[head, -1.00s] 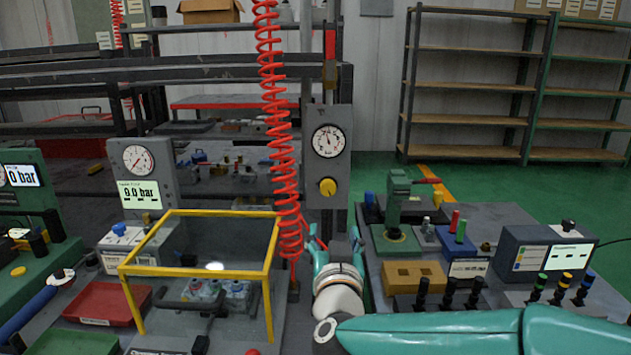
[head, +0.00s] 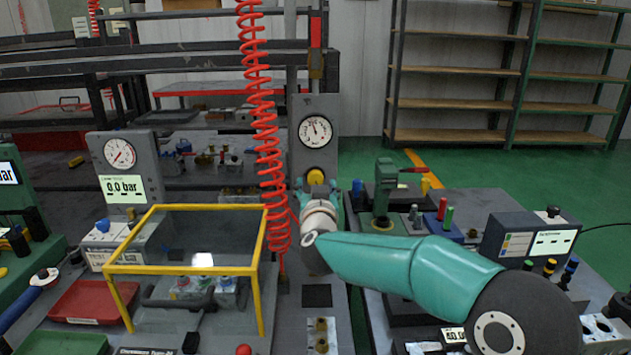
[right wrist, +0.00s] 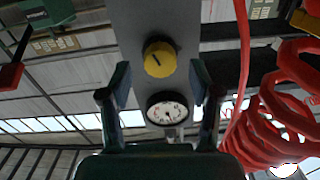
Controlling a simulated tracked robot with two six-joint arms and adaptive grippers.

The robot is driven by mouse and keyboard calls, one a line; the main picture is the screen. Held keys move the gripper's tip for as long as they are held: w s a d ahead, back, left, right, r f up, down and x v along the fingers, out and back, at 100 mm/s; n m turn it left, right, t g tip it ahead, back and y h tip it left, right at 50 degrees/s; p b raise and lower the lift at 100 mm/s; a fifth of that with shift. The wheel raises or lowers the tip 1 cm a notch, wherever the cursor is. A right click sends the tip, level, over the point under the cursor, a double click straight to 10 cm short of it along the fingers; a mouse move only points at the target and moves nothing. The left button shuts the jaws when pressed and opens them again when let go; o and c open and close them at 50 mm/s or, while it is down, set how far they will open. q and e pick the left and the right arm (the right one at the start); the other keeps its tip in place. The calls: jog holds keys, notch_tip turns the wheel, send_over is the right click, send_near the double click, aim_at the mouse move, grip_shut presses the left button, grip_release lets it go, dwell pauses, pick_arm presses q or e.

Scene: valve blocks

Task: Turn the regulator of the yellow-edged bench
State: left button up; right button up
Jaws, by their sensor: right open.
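The regulator is a round yellow knob (head: 316,177) on an upright grey panel (head: 299,165), below a white dial gauge (head: 315,131). In the right wrist view the knob (right wrist: 160,60) shows face-on with a short dark mark, and the gauge (right wrist: 167,109) is nearer my palm. My right gripper (right wrist: 160,72) is open, one finger on each side of the knob in that picture. The fingers look apart from the knob; the depth left is unclear. In the head view my right wrist hides most of the gripper (head: 318,190), just below the knob. My left gripper is out of view.
A red coiled hose (head: 262,130) hangs close left of the panel, and right of the fingers in the wrist view (right wrist: 285,105). A yellow-framed clear guard (head: 120,269) stands at front left. A green press (head: 384,190) and a grey box (head: 530,238) stand right.

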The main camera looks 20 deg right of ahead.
jog(key=shift+x, duration=1.1)
jog(key=c, duration=1.1)
jog(key=shift+c, duration=0.2)
jog(key=shift+m, duration=0.5)
jog(key=m+b, duration=0.3)
jog(key=m, duration=0.2)
jog(key=shift+f+m, duration=0.1)
jog(key=shift+m, duration=0.2)
jog(key=m+b, duration=0.1)
jog(key=m, duration=0.2)
jog(key=shift+m+b, duration=0.3)
jog(key=shift+b, duration=0.1)
jog(key=shift+m+b, duration=0.7)
jog(key=shift+m, duration=0.9)
jog(key=shift+f, duration=0.1)
